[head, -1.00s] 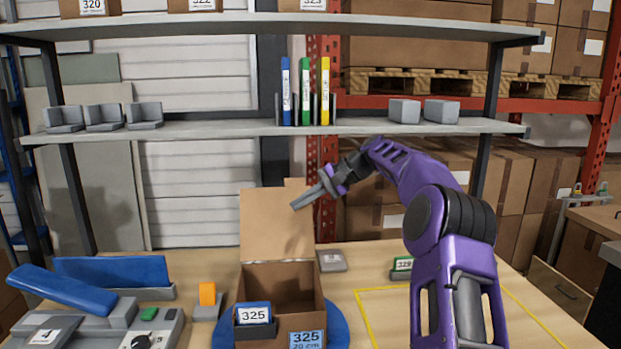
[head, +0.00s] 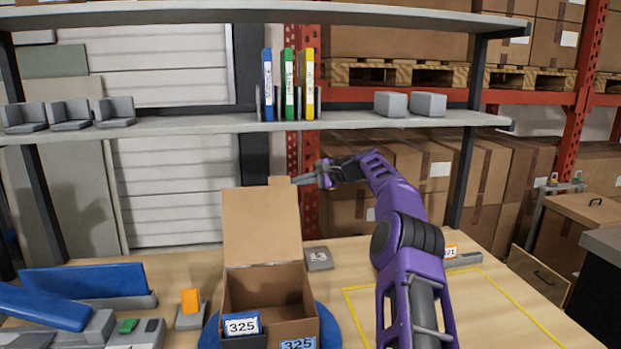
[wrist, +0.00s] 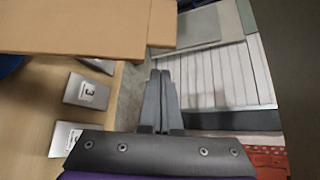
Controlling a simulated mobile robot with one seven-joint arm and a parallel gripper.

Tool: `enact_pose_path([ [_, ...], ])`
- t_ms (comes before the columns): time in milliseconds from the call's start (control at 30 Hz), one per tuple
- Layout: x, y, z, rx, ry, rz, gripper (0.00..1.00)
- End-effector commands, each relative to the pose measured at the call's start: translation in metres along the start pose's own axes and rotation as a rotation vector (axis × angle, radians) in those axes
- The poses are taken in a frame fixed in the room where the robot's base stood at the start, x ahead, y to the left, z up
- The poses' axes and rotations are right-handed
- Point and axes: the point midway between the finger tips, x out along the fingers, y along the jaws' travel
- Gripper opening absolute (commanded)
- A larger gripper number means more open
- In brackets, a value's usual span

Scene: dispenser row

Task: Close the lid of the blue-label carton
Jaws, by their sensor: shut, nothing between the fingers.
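The carton (head: 250,288) stands open on the table with a blue label (head: 298,343) reading 325 on its front. Its brown lid (head: 262,227) stands upright at the back, with a small tab (head: 278,181) on its top edge. In the wrist view, the cardboard at the upper left looks like the lid (wrist: 75,25). My gripper (head: 296,181) is shut and empty, pointing left by the lid's upper right corner, close to the tab. In the wrist view its fingers (wrist: 162,78) are together, below and beside the cardboard edge. I cannot tell whether they touch it.
A white-and-blue 325 card (head: 242,324) sits at the carton's front left. A blue round base (head: 329,325) lies under the carton. A grey block (head: 318,258) stands behind right. A shelf (head: 200,124) with three coloured binders runs behind. A yellow-outlined area (head: 480,285) lies right.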

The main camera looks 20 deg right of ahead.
Motion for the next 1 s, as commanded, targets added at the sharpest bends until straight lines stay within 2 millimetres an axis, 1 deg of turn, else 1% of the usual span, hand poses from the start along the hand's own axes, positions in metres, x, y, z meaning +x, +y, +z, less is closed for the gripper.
enact_pose_path([
  [300,-0.016,0.0,0.021,-0.001,0.001,0.0,0.0],
  [500,-0.023,0.0,0.029,-0.001,0.001,0.0,0.0],
  [1000,-0.025,0.0,0.031,-0.004,0.001,-0.003,0.0],
])
